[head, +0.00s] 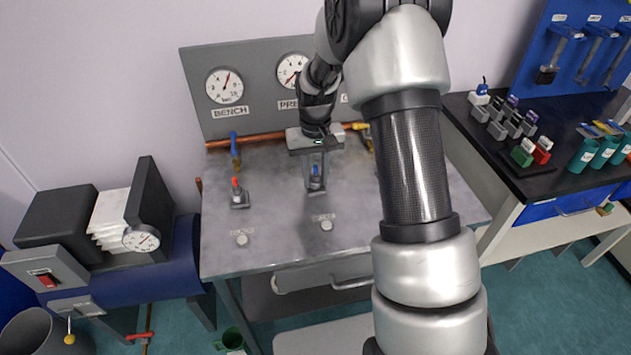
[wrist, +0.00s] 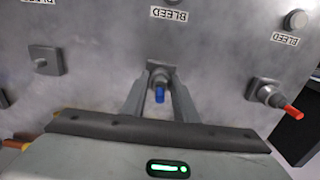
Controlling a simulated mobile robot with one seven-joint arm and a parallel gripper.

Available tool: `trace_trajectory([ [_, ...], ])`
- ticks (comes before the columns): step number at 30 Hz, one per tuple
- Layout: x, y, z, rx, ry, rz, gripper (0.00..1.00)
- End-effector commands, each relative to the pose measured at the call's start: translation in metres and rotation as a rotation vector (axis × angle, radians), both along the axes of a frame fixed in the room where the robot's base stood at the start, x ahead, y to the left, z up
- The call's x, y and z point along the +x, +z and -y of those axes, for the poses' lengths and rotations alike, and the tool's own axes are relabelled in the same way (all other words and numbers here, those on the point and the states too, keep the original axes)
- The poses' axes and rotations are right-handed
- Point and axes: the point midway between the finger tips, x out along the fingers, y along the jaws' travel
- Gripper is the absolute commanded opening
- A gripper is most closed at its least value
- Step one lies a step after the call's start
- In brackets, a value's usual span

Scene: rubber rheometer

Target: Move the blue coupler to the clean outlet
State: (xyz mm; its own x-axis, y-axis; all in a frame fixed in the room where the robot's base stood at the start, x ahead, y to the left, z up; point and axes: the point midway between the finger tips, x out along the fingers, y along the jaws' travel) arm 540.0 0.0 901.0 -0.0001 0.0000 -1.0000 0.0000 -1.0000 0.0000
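The blue coupler (head: 316,171) is on the middle outlet of the grey bench top. In the wrist view the blue coupler (wrist: 160,94) shows between the fingers of my gripper (wrist: 159,82), with a gap on each side. My gripper (head: 316,178) is open and reaches down around it from above. A red coupler (head: 236,184) is on the outlet at the left, and the red coupler (wrist: 291,111) appears at the right in the wrist view. A bare outlet (wrist: 45,60) with no coupler shows at the left of the wrist view; my arm hides it in the head view.
A gauge panel (head: 215,113) stands behind the bench, with copper pipe and a blue valve handle (head: 233,137) before it. Bleed knobs (head: 241,239) lie along the front. A dark side table (head: 515,170) with grey blocks and bottles is at right, a blue compressor (head: 176,262) at left.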

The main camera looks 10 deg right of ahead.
Motion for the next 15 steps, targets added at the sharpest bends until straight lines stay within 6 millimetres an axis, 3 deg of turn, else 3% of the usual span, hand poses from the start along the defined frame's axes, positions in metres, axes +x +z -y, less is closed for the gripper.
trace_trajectory([
  [15,0.001,0.026,0.0,0.0,0.0,0.002,0.0],
])
